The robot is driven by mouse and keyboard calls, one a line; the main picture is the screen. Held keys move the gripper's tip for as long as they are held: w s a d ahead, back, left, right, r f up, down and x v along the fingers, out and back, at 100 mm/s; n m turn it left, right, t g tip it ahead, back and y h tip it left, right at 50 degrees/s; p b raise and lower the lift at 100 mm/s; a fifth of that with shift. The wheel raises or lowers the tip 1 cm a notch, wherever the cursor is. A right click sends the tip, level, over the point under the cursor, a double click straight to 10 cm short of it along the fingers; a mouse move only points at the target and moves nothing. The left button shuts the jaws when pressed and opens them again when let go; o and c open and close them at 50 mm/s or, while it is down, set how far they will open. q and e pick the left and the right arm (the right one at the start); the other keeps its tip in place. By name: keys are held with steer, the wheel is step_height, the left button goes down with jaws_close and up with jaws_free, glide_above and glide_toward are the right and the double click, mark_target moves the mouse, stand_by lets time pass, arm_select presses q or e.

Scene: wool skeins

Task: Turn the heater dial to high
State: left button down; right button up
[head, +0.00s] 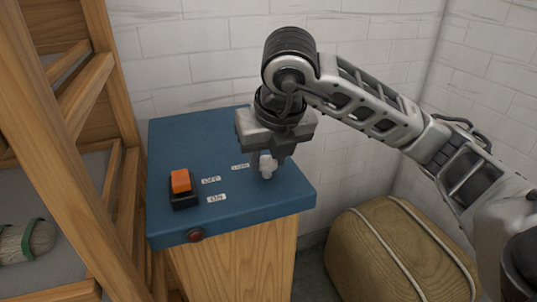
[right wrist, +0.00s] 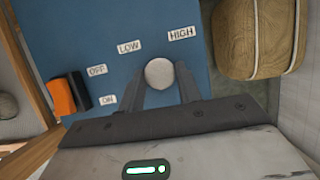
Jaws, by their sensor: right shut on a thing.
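The heater dial is a pale round knob (right wrist: 159,73) on a blue panel (right wrist: 60,22); in the head view only a small part of the dial (head: 267,168) shows below my gripper. My right gripper (right wrist: 160,84) points down at the panel and is shut on the dial, one finger on each side. It also shows in the head view (head: 266,158). The HIGH label (right wrist: 181,34) and the LOW label (right wrist: 129,47) lie beyond the dial in the right wrist view. No pointer mark on the dial can be made out. My left gripper is not in view.
An orange-and-black switch (head: 181,187) with OFF and ON labels stands left of the dial. A dark red light (head: 195,235) is on the panel's front edge. A wooden shelf (head: 88,95) borders the left, and a tan bale (head: 393,252) lies at the right.

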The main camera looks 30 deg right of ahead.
steer(key=o, duration=1)
steer(key=shift+c, duration=0.2)
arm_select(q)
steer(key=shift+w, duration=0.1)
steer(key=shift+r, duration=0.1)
arm_select(e)
steer(key=shift+r, duration=0.15)
arm_select(q)
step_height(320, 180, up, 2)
steer(key=p, duration=0.5)
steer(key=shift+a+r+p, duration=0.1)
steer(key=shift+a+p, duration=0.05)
steer(key=shift+p, duration=0.25)
arm_select(e)
steer(key=v, duration=1.5)
steer(key=shift+s+r, duration=0.25)
steer(key=shift+r, duration=0.05)
steer(key=shift+a, duration=0.1)
